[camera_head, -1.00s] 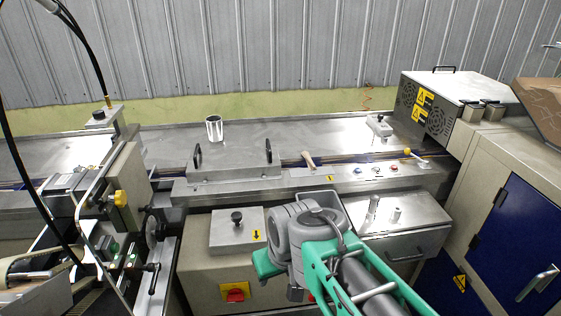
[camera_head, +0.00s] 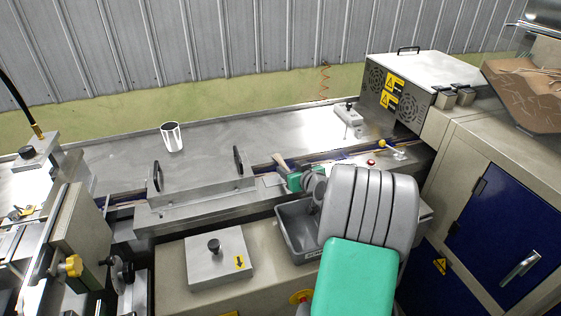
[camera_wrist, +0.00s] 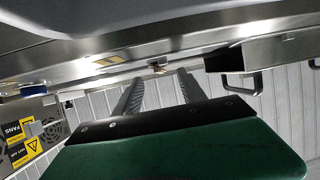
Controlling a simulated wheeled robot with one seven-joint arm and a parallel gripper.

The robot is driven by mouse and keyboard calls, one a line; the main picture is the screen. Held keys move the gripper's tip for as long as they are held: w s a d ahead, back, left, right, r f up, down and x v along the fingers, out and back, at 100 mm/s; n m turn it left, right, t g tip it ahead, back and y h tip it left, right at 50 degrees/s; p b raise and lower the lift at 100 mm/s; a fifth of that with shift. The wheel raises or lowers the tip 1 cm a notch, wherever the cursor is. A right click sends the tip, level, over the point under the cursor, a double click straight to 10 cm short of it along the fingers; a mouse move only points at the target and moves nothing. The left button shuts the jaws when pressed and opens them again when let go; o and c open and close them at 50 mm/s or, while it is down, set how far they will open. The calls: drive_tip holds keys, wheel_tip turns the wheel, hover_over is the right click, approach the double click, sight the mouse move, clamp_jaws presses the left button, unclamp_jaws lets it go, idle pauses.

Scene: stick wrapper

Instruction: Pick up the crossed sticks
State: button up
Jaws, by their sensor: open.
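The crossed sticks (camera_head: 279,161) show in the head view as a small pale wooden piece at the conveyor slot, just right of the metal cover with black handles. In the wrist view a small brownish bit, likely the sticks (camera_wrist: 158,69), lies beyond and between the fingertips. My gripper (camera_wrist: 157,80) is open, with two dark ribbed fingers apart and nothing between them. In the head view its green body is just right of the sticks, very close to them.
The metal cover (camera_head: 200,193) with upright handles stands left of the sticks. A grey bin (camera_head: 296,232) sits below my gripper. A yellow-knobbed lever (camera_head: 391,148) and a fan box (camera_head: 420,85) are to the right. A white cup (camera_head: 172,137) stands on the open steel top behind.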

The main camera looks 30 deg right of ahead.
sight(283, 164)
drive_tip(key=x, duration=0.4)
drive_tip(key=shift+r+p, duration=0.15)
drive_tip(key=shift+p, duration=0.25)
drive_tip(key=shift+c, duration=0.5)
clamp_jaws()
